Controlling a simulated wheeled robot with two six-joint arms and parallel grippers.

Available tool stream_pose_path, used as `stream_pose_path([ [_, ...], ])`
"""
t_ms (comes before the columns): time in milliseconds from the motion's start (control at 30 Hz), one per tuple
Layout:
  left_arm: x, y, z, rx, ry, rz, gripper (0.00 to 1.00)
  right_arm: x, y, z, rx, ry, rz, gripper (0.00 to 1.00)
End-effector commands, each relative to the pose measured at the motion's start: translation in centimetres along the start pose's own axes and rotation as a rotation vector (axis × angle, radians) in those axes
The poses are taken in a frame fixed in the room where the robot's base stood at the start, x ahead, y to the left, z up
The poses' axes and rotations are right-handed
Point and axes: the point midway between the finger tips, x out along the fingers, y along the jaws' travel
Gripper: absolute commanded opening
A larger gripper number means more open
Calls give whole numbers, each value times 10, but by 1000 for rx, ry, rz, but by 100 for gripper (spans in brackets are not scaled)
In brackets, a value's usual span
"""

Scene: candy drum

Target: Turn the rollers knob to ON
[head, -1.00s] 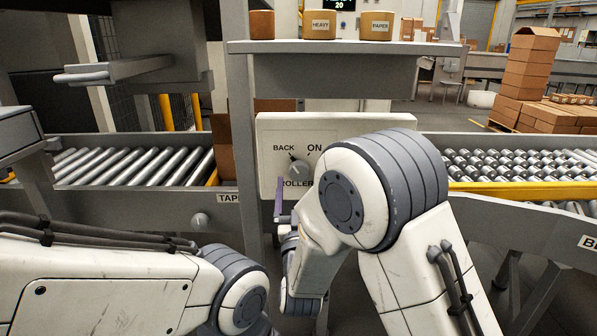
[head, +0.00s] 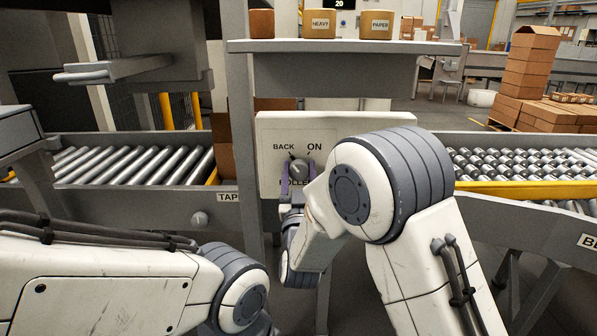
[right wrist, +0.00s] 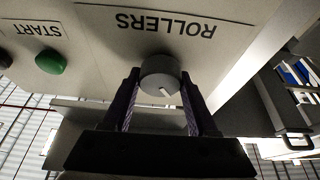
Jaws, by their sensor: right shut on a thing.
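The rollers knob (head: 299,171) is a round grey knob on a pale panel (head: 347,128), with the marks BACK at upper left and ON at upper right. My right gripper (head: 299,174) has its purple fingers on either side of the knob and is shut on it. In the right wrist view the knob (right wrist: 160,75) sits between the fingertips of the right gripper (right wrist: 161,92). The knob's light line slants there towards the lower right, which matches the BACK side. My left arm shows at lower left, but its gripper is out of view.
A green START button (right wrist: 50,61) is on the same panel, seen in the right wrist view. A shelf (head: 345,47) with several labelled boxes is above the panel. Roller conveyors (head: 130,166) run to the left and right. A grey post (head: 240,120) stands left of the panel.

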Motion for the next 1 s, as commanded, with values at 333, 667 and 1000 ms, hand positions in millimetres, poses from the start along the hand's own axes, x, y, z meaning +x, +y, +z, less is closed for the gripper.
stream_pose_path([
  [333,17,-1,1,0,0,0,50,-2,0,3,104,2,43,3],
  [667,50,-4,3,0,0,0,50,-2,0,4,365,4,151,3],
  [1000,76,-6,4,0,0,0,50,-2,1,3,665,2,274,3],
])
